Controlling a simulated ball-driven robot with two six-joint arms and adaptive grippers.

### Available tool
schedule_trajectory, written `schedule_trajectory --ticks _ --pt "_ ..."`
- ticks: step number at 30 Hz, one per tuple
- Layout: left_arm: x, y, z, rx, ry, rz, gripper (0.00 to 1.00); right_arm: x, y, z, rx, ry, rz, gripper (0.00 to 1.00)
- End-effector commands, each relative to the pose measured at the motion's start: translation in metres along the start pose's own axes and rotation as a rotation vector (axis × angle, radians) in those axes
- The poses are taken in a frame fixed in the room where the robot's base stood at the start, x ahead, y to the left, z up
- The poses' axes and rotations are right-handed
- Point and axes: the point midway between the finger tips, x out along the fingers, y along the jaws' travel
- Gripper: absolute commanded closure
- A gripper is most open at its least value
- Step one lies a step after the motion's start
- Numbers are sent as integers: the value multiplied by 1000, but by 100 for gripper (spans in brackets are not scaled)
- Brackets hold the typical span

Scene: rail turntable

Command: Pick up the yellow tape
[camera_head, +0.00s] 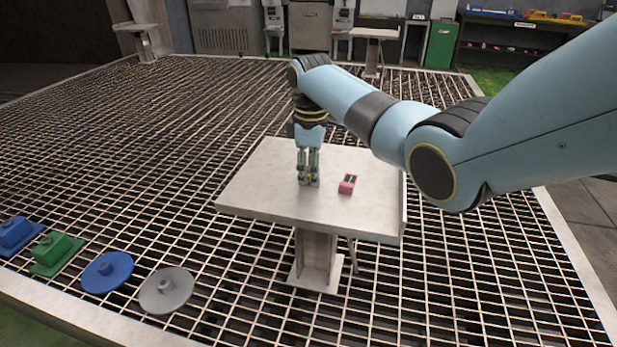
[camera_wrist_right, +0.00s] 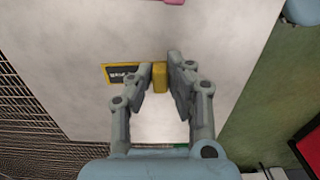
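A small yellow block, which I take to be the yellow tape (camera_wrist_right: 160,78), is between the fingertips of my right gripper (camera_wrist_right: 160,71) in the right wrist view. In the head view my right gripper (camera_head: 308,184) points down at the top of the pale pedestal table (camera_head: 265,190), and the tape is hidden there. My left gripper is out of view.
A pink block (camera_head: 348,184) is on the table just right of the gripper, near my arm. A grey disc (camera_head: 166,290), a blue disc (camera_head: 107,271), a green piece (camera_head: 56,253) and a blue piece (camera_head: 17,234) lie at lower left. Metal grating surrounds the table.

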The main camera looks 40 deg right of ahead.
Motion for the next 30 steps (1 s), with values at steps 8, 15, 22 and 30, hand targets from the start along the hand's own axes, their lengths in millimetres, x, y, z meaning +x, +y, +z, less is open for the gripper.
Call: schedule_trajectory --ticks 8,15,22,30 --pt "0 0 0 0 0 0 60 0 0 0 0 0 0 96" --pt "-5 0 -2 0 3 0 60 -14 1 0 0 2 3 96" --pt "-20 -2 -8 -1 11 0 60 -49 -8 5 0 0 1 96" --pt "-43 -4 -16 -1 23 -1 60 -85 -61 33 -1 1 2 96"
